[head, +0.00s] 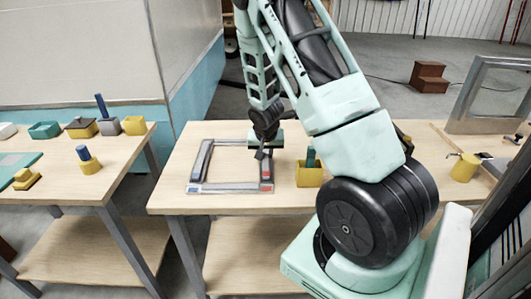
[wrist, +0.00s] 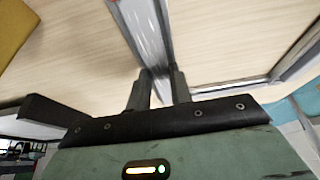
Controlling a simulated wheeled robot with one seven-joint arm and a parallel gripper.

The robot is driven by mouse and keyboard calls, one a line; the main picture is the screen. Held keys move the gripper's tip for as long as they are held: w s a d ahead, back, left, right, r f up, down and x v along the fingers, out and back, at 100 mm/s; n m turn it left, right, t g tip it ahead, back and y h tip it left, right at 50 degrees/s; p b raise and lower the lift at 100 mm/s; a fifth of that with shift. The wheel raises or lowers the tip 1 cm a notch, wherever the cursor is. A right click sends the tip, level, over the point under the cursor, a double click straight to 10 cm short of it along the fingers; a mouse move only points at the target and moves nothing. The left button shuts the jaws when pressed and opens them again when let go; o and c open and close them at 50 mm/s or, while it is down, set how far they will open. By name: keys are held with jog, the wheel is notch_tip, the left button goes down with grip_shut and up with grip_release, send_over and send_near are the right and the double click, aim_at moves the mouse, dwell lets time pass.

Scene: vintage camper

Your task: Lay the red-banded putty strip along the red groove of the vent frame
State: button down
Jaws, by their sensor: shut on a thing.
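The vent frame (head: 230,186) lies flat on the middle table, a grey rectangle with a blue mark at its near left corner and a red mark at its near right. My gripper (head: 262,152) is low over the frame's right side, pointing down. It is shut on the grey putty strip (head: 266,170), whose red part shows just below the fingers. The strip lies along or just above the right side; contact with the groove is unclear. In the wrist view, a long grey piece (wrist: 146,35) runs away from between my fingertips (wrist: 161,82); strip and frame are hard to separate.
Another dark grey strip (head: 203,160) lies along the frame's left side. A yellow box (head: 309,175) with a green piece stands close to the right of the frame. A yellow cup (head: 464,167) is farther right. The left table (head: 60,185) holds several coloured blocks.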

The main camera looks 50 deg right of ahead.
jog(key=c, duration=1.3)
grip_release()
jog(key=shift+r+p, duration=0.35)
jog(key=shift+o, duration=0.6)
jog(key=p+v, duration=1)
jog(key=v, duration=0.6)
jog(key=shift+r, duration=0.35)
jog(key=shift+s, duration=0.15)
jog(key=shift+a, duration=0.15)
